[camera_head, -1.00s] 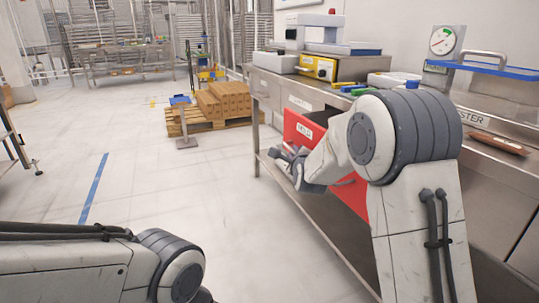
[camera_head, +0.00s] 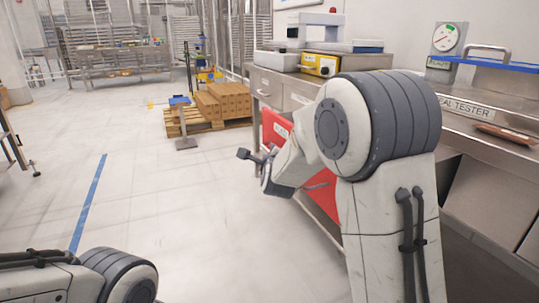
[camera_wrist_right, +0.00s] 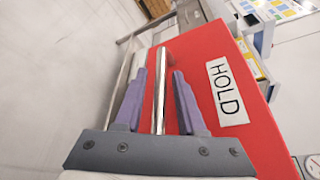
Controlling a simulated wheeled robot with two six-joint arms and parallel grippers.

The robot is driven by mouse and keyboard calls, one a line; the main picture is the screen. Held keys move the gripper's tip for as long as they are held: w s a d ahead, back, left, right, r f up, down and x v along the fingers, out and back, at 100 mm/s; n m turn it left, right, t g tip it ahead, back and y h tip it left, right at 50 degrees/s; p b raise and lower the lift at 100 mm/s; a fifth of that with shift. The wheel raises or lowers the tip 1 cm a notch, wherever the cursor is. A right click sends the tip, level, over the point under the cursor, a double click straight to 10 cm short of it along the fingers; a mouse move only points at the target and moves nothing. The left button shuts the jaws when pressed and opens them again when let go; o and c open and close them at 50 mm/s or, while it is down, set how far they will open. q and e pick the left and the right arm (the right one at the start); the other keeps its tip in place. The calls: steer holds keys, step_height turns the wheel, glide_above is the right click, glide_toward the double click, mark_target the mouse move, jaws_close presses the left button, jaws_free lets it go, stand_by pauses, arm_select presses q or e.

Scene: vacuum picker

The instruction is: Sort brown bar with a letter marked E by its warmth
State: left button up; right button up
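A brown bar (camera_head: 505,133) lies flat on the steel bench at the right of the head view; no letter on it can be read. My right gripper (camera_head: 256,162) is low in front of the red drawer front (camera_head: 326,205), left of my arm. In the right wrist view my right gripper (camera_wrist_right: 159,74) has its fingers apart, with a silver handle (camera_wrist_right: 161,88) showing between them; contact is not visible. The red front (camera_wrist_right: 205,55) bears a label HOLD (camera_wrist_right: 227,91). My left gripper is out of view.
A gauge (camera_head: 449,37) stands on the bench near a SEAL TESTER label (camera_head: 467,107). A yellow-fronted device (camera_head: 320,65) sits at the bench's far end. A pallet of boxes (camera_head: 222,102) and a small blue-topped stand (camera_head: 180,101) are beyond.

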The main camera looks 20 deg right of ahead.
steer(key=shift+s, duration=0.15)
steer(key=shift+s+r, duration=0.1)
steer(key=shift+s, duration=0.15)
steer(key=p+v, duration=0.2)
steer(key=v, duration=0.7)
steer(key=shift+s, duration=0.35)
steer(key=shift+a, duration=0.1)
